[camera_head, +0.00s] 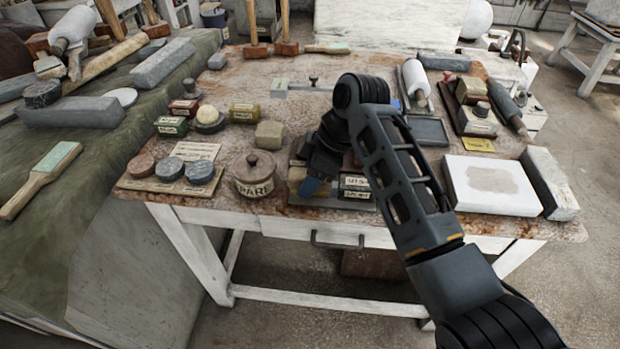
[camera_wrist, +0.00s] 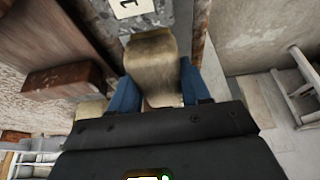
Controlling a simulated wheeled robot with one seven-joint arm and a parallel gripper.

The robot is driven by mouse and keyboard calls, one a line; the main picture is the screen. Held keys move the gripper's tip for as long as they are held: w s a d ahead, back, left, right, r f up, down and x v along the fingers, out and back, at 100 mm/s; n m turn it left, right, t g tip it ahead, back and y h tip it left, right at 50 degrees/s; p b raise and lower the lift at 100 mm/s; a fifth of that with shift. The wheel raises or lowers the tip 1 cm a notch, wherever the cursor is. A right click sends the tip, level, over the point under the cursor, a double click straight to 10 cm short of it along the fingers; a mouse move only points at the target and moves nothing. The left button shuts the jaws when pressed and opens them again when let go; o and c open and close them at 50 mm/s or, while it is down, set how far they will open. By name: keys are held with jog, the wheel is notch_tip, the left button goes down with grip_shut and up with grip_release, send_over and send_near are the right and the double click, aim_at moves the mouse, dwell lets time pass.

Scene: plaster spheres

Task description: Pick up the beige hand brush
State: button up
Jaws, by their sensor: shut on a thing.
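My gripper (camera_wrist: 158,78) shows in the wrist view with its blue fingers on either side of a beige hand brush (camera_wrist: 153,62), and it is shut on it. The brush's pale, rounded body fills the space between the fingers. In the head view my gripper (camera_head: 314,185) is low over the front middle of the table, with one blue fingertip showing. There the brush is mostly hidden behind my gripper and arm, and I cannot tell whether it is clear of the surface under it.
The table (camera_head: 225,221) is crowded. A lidded round pot (camera_head: 254,176) stands just left of my gripper, and small labelled boxes (camera_head: 356,187) stand just right. A beige block (camera_head: 269,135) lies behind the pot. A white slab (camera_head: 490,184) lies at the right.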

aim_at(303, 173)
jog(key=shift+r, duration=0.1)
notch_tip(303, 173, up, 4)
jog(key=shift+r+b, duration=0.1)
jog(key=shift+b, duration=0.3)
jog(key=s+d+r+p, duration=0.3)
jog(key=s+d+r, duration=0.2)
jog(key=d, duration=0.5)
jog(key=shift+v, duration=1.05)
jog(key=shift+a+r, duration=0.1)
jog(key=shift+a, duration=0.05)
jog(key=o, duration=0.6)
jog(key=c, duration=0.5)
